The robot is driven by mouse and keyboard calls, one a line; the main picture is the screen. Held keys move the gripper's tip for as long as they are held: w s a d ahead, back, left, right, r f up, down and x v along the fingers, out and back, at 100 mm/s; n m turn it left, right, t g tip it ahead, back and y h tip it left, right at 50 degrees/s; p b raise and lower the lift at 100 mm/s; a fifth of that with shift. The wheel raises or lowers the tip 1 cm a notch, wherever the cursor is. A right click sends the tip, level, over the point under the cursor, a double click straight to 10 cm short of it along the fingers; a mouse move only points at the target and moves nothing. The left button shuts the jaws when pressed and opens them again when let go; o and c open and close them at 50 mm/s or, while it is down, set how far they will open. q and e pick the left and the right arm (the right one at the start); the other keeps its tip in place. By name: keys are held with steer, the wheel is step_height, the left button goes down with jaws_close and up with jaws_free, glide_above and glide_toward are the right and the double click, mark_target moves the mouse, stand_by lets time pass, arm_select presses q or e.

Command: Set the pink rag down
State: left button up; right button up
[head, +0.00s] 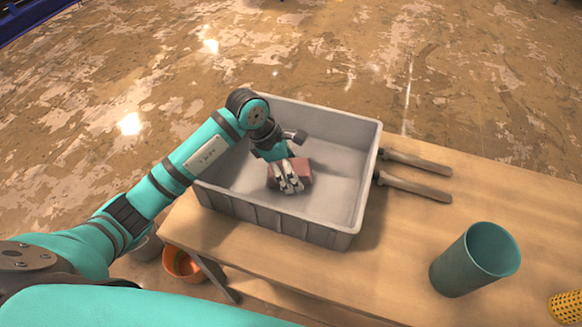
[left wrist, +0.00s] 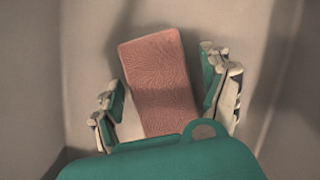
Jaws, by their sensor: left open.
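The pink rag (head: 304,171) is a small folded block inside the grey bin (head: 283,217) on the wooden table. It appears to lie on the bin floor. In the left wrist view the rag (left wrist: 160,80) lies between the two fingers with a gap at the left finger. My left gripper (head: 290,187) reaches down into the bin over the rag, and its fingers hide part of it. The gripper (left wrist: 168,98) is open, with a finger on each side of the rag. My right gripper is not in view.
A teal cup (head: 473,262) stands at the front right, with a yellow perforated container (head: 567,306) at the corner. An orange pot (head: 181,264) is below the table's left end.

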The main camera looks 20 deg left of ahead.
arm_select(q)
steer(key=b+v, duration=0.1)
steer(key=v, duration=1)
steer(key=shift+r, duration=0.4)
steer(key=shift+a+r, duration=0.1)
